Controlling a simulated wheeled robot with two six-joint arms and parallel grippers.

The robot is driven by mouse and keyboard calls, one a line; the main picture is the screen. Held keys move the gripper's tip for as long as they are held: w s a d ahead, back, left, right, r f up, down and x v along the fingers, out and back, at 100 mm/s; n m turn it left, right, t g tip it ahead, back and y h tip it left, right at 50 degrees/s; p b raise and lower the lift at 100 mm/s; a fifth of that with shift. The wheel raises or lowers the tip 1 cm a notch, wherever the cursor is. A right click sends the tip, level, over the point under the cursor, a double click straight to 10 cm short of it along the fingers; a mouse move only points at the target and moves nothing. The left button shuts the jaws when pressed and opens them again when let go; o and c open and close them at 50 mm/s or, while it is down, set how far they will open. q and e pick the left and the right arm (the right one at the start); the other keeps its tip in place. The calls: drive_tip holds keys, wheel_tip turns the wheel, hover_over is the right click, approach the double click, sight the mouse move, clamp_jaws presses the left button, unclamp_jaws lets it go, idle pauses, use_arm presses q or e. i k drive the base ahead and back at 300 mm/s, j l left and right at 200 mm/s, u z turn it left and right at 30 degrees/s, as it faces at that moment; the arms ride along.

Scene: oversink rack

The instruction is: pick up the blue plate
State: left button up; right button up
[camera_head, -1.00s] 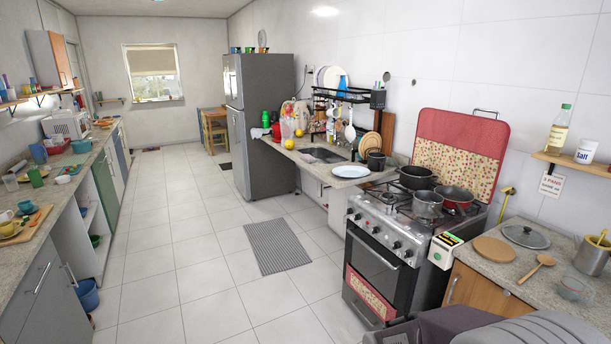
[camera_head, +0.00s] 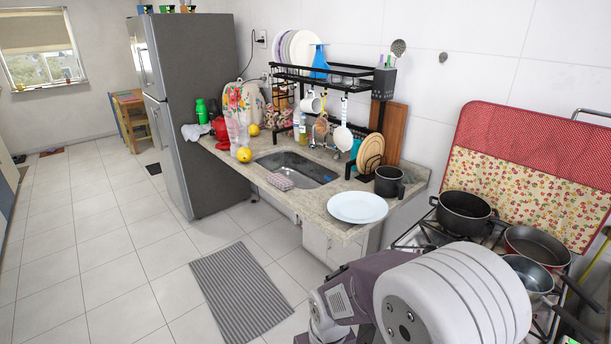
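A pale, slightly bluish plate (camera_head: 357,207) lies flat on the counter's front right corner, in front of the black mug and close to the counter edge. It looks like the only plate on the countertop. Several white and lilac plates (camera_head: 297,47) stand upright in the black oversink rack (camera_head: 335,77), with a bright blue object (camera_head: 320,62) beside them whose kind I cannot make out. Part of my arm shows at the bottom right. Neither gripper is in view.
The sink (camera_head: 297,168) lies left of the plate. A black mug (camera_head: 389,182) and round wooden boards (camera_head: 371,153) stand behind it. The stove with several pots (camera_head: 464,213) is to the right. A grey mat (camera_head: 240,290) lies on the open tiled floor.

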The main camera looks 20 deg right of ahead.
sight(358, 207)
drive_tip(key=i+j, duration=0.1)
drive_tip(key=i, duration=2.35)
drive_tip(key=l+z, duration=0.1)
drive_tip(key=z, duration=4)
drive_tip(key=j, duration=0.35)
drive_tip(key=i+j, duration=0.15)
drive_tip(key=j, duration=0.25)
